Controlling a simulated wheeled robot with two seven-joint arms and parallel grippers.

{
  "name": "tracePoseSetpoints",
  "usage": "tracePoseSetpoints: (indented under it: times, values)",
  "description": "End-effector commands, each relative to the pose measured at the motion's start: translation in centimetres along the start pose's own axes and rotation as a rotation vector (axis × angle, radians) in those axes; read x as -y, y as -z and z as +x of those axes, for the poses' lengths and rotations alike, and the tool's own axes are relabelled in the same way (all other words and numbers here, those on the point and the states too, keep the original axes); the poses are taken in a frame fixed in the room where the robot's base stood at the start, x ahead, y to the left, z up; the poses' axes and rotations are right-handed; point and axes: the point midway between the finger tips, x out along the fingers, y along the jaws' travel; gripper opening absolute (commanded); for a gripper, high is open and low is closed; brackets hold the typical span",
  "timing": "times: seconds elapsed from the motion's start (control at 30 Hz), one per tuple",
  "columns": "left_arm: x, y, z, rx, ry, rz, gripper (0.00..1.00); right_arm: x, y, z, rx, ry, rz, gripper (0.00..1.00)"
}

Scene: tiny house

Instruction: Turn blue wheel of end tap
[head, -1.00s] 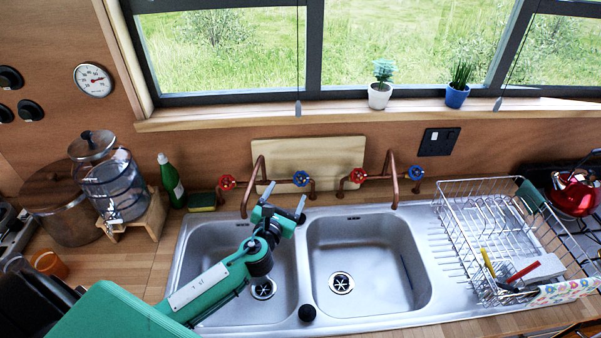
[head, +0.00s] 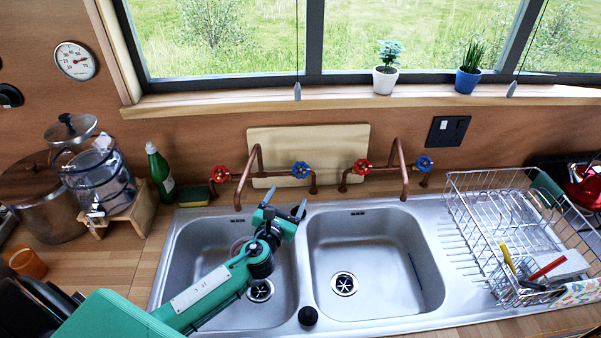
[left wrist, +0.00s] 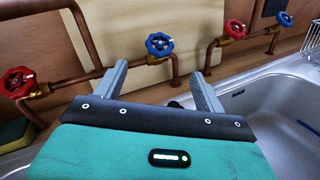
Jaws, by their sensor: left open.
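Two copper taps stand behind the double sink, each with a red and a blue wheel. The right-hand tap (head: 403,165) has a blue wheel (head: 424,163) at its right end, also small at the upper right of the left wrist view (left wrist: 283,18). The left-hand tap's blue wheel (head: 301,170) is just beyond my left gripper (head: 285,201), and shows above and between the fingers in the left wrist view (left wrist: 159,45). The left gripper (left wrist: 158,72) is open and empty, above the sink's left basin, apart from every wheel. My right gripper is out of view.
Red wheels sit on the left tap (head: 220,173) and right tap (head: 361,166). Copper spouts rise beside the wheels. A wooden board (head: 330,140) leans behind the taps. A wire dish rack (head: 480,205) stands at right. The right basin (head: 375,250) is empty.

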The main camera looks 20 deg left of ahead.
Motion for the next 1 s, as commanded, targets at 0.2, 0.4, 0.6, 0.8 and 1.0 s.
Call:
tracePoseSetpoints:
  times: [0.2, 0.4, 0.6, 0.8, 1.0]
  values:
    - [-0.1, -0.4, 4.1, 0.001, -0.003, -0.001, 0.72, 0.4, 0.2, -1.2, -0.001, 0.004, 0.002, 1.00]
    - [-0.1, -0.3, 8.0, 0.000, -0.002, -0.001, 0.72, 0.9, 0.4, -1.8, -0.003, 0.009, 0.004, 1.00]
    - [-0.1, -0.1, 11.1, 0.000, -0.002, -0.001, 0.72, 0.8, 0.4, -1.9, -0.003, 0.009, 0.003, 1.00]
    - [-0.1, -0.1, 12.5, -0.001, -0.002, -0.001, 0.72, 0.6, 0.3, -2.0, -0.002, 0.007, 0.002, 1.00]
    - [0.0, 0.0, 12.7, -0.001, 0.000, -0.001, 0.72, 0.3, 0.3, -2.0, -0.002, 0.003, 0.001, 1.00]
